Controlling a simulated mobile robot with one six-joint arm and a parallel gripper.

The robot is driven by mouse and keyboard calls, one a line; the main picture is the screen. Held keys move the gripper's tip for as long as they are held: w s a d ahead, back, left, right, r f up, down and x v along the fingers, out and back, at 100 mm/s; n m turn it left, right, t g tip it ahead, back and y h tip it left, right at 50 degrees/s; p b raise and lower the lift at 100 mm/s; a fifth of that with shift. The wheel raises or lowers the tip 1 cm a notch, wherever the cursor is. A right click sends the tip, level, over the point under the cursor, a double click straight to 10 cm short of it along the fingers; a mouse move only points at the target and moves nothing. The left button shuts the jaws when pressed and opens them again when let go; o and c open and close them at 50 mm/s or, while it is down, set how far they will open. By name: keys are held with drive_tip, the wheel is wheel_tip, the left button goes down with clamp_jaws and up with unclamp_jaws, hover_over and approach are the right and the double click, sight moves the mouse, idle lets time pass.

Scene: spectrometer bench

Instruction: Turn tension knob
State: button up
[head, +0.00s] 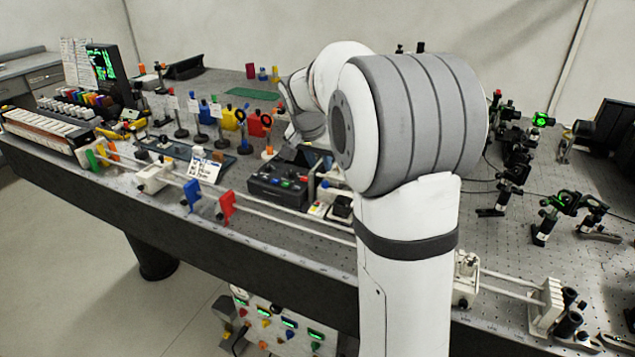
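I cannot tell for sure which part is the tension knob. A long pale rail runs along the bench's front edge, and its white ribbed end block (545,306) stands at the right, with black round parts (569,324) beside it. My arm's white and grey links fill the centre and hide part of the bench and rail. My wrist bends down to the left, behind the large grey joint. My gripper's fingers do not show.
Coloured optics on posts (231,118) crowd the left of the bench (420,272). Blue (192,196) and red (227,208) plates stand on the rail. Black mounts with green lights (542,120) stand at the right. A panel with knobs (275,318) is below the bench.

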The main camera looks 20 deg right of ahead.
sight(324, 183)
drive_tip(key=x, duration=0.7)
drive_tip(key=shift+w+d+f, duration=0.1)
drive_tip(key=shift+f, duration=0.15)
drive_tip(key=shift+c, duration=0.4)
clamp_jaws()
